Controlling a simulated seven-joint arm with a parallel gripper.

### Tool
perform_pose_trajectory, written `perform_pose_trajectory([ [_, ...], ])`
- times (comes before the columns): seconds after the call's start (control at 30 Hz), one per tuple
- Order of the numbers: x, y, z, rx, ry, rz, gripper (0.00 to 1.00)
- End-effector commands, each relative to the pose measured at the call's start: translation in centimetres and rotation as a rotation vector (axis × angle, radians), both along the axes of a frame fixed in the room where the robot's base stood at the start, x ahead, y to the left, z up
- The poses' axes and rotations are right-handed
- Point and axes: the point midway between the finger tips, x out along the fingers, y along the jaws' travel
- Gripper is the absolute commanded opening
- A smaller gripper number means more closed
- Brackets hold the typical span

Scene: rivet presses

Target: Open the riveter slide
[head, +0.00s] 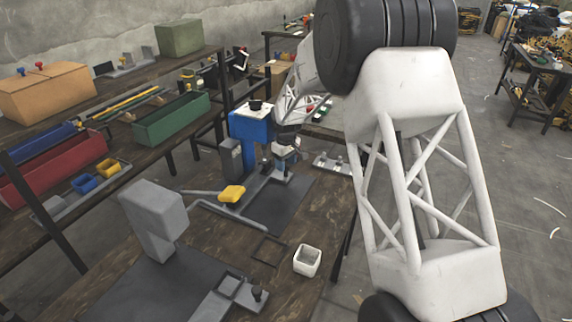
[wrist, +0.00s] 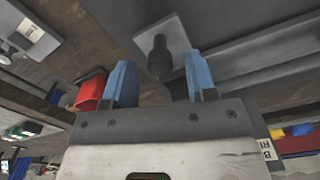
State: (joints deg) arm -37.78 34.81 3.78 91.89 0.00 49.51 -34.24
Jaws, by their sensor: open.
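A blue riveter (head: 250,124) stands at the back of the dark table in the head view. A grey riveter (head: 155,210) stands nearer, with a flat slide plate (head: 228,292) and a dark upright knob (head: 258,291) at its front. My gripper (head: 286,152) is beside the blue riveter, partly hidden by my arm. In the wrist view its blue fingers (wrist: 160,82) are apart and empty. A dark knob (wrist: 160,52) on a light grey plate (wrist: 170,34) appears between and beyond the fingertips. I cannot tell whether either finger touches the knob.
A white cup (head: 308,260) stands at the table's right edge. Shelving on the left holds a red bin (head: 60,180) and a green bin (head: 172,122).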

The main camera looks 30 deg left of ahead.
Motion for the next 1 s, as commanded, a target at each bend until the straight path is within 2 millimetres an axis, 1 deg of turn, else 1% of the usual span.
perform_pose_trajectory([
  [0.13, 0.0, -0.01, -0.58, 0.0, 0.0, 0.0, 0.52],
  [0.43, -0.01, -0.01, -0.69, 0.0, 0.0, 0.0, 0.52],
  [0.47, -0.01, -0.01, -0.69, 0.0, 0.0, 0.0, 0.49],
  [0.5, 0.0, -0.01, -0.69, 0.0, 0.0, 0.0, 0.43],
  [0.77, -0.01, -0.01, -0.68, 0.0, 0.0, 0.0, 0.03],
  [0.8, -0.01, -0.01, -0.68, 0.0, 0.0, 0.0, 0.0],
  [1.0, 0.0, -0.13, -0.67, 0.0, 0.0, 0.0, 0.0],
])
